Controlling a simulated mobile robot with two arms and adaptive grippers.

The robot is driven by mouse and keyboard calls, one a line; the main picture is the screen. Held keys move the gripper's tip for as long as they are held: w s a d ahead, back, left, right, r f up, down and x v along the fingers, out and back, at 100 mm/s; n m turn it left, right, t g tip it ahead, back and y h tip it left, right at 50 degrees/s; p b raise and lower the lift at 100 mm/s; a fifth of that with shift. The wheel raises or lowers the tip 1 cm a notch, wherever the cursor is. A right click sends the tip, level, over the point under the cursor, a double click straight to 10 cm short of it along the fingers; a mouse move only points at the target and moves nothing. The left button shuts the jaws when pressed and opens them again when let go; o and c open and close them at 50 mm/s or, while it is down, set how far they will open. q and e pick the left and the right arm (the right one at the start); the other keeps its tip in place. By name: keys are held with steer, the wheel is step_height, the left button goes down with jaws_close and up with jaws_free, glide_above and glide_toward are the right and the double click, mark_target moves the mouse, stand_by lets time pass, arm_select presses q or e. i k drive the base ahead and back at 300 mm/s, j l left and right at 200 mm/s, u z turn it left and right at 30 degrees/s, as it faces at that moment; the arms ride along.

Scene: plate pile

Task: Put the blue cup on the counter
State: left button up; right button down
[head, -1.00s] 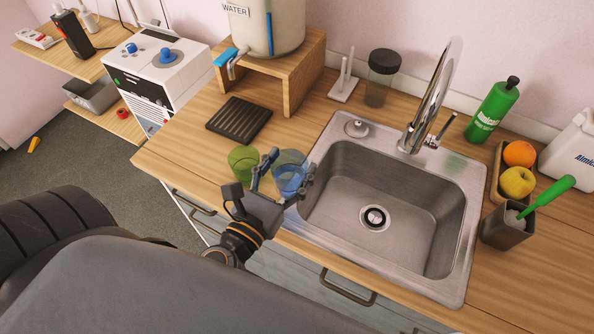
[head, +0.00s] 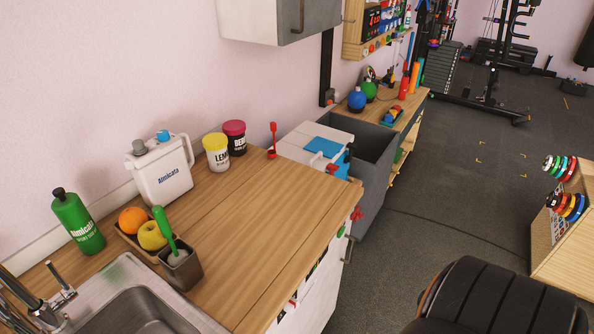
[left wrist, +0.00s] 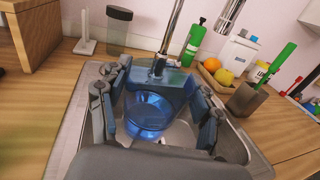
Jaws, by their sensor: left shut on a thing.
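The see-through blue cup (left wrist: 148,112) is between the fingers of my left gripper (left wrist: 158,112) in the left wrist view. The gripper is shut on the cup, with a finger on each side. The sink (left wrist: 232,150) lies behind and below the cup. The wooden counter (head: 232,218) shows in the head view, with a bare stretch right of the sink. My left gripper and the blue cup are outside the head view. My right gripper is in neither view.
A green bottle (head: 78,222), an orange (head: 132,219), a yellow apple (head: 152,235) and a dark brush holder (head: 181,268) stand by the sink. A white jug (head: 162,172), a yellow-lidded jar (head: 216,153) and a red-lidded jar (head: 235,138) line the wall. The tap (left wrist: 170,38) rises behind the cup.

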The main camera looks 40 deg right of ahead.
mark_target(265, 217)
steer(key=l+z, duration=0.25)
steer(key=z, duration=0.15)
steer(key=i+l+z, duration=0.1)
steer(key=l+z, duration=0.15)
steer(key=z, duration=0.15)
steer(key=i+l+z, duration=0.1)
steer(key=z, duration=0.3)
steer(key=i+l, duration=0.2)
steer(key=l, duration=0.2)
steer(key=i+l, duration=0.25)
steer(key=l, duration=0.15)
